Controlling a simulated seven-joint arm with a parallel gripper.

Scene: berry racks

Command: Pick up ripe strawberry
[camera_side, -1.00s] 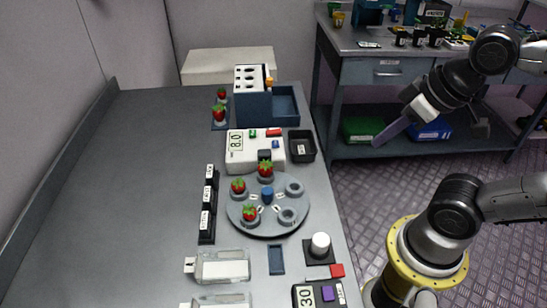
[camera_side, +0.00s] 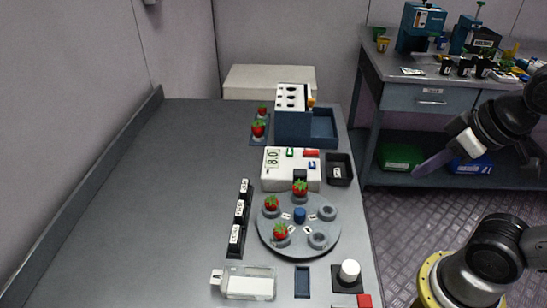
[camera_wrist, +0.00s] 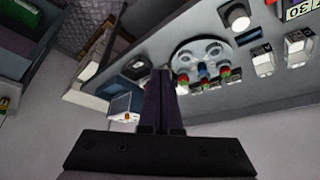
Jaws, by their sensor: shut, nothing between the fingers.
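Several red strawberries with green tops show in the side view. Three sit in cups on the round grey turntable (camera_side: 268,232): a left one (camera_side: 271,203), a front one (camera_side: 280,232) and a back one (camera_side: 300,188). Two more strawberries (camera_side: 259,128) stand on a small blue plate behind, left of the white-topped rack. I cannot tell their ripeness apart by colour. My gripper (camera_side: 432,163) is right of the table, raised over the floor, well apart from the berries. Its fingers (camera_wrist: 160,88) are together and empty in the wrist view, with the turntable (camera_wrist: 180,48) beyond them.
On the table stand a white scale reading 8.0 (camera_side: 270,180), a black bin (camera_side: 339,172), a blue rack with white holed top (camera_side: 292,95), a row of black labelled blocks (camera_side: 238,222), a clear box (camera_side: 248,287) and a white knob (camera_side: 349,272). The table's left side is clear.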

